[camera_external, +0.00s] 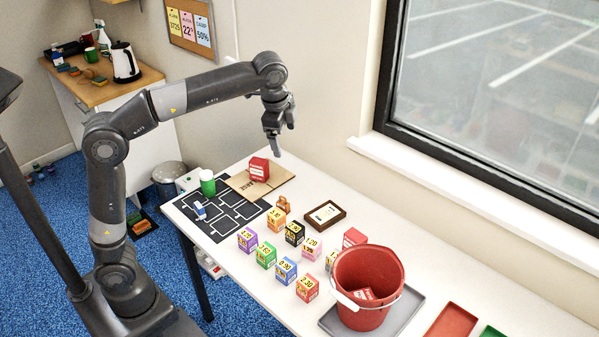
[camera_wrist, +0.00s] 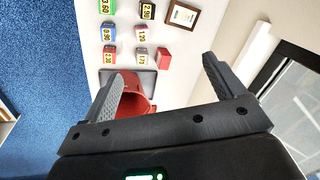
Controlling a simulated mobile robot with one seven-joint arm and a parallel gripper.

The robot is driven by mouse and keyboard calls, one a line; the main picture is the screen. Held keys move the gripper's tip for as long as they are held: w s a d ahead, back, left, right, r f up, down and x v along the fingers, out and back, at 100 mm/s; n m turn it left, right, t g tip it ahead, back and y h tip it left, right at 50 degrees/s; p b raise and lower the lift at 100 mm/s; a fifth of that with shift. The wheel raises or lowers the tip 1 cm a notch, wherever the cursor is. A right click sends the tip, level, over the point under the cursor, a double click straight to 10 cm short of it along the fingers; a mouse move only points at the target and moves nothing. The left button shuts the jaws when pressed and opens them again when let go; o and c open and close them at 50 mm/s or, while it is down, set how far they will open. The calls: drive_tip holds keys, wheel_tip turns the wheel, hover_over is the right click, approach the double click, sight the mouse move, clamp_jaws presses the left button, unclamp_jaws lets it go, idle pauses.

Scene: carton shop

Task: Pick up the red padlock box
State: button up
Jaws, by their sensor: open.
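Several red boxes show, and I cannot read which is the padlock box. Another red box (camera_external: 354,238) stands behind the red bucket; a red box also shows in the wrist view (camera_wrist: 162,58). A third red box (camera_external: 364,294) lies inside the bucket. A red box with a price label (camera_external: 307,288) stands left of the bucket. My gripper (camera_external: 279,143) is open and empty, above the table near the cardboard sheet. Its two fingers are apart in the wrist view (camera_wrist: 163,68).
The red bucket (camera_external: 367,270) stands on a grey tray (camera_external: 412,303). Several coloured price boxes stand mid-table, beside a framed sign (camera_external: 326,214). The window sill (camera_external: 455,190) borders the right.

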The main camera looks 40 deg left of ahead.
drive_tip(key=w+d+f+m, duration=0.2)
drive_tip(key=w+d+m, duration=0.1)
drive_tip(key=d, duration=0.8)
drive_tip(key=m+y, duration=0.3)
drive_tip(key=m, duration=0.5)
hover_over(366, 293)
drive_tip(key=s+d, duration=0.1)
drive_tip(key=s, duration=0.3)
drive_tip(key=shift+f, duration=7.2)
drive_tip(key=shift+g, duration=0.4)
wheel_tip(366, 293, down, 17)
drive_tip(key=shift+w+d+f, duration=0.1)
drive_tip(key=shift+w+d, duration=0.05)
drive_tip(key=x, duration=0.3)
drive_tip(key=d+x, duration=0.1)
drive_tip(key=x, duration=0.2)
drive_tip(key=s+x, duration=0.1)
drive_tip(key=x, duration=0.2)
drive_tip(key=shift+d+f, duration=0.4)
drive_tip(key=shift+w+r+h, duration=0.1)
drive_tip(key=shift+h, duration=0.2)
drive_tip(key=c, duration=0.9)
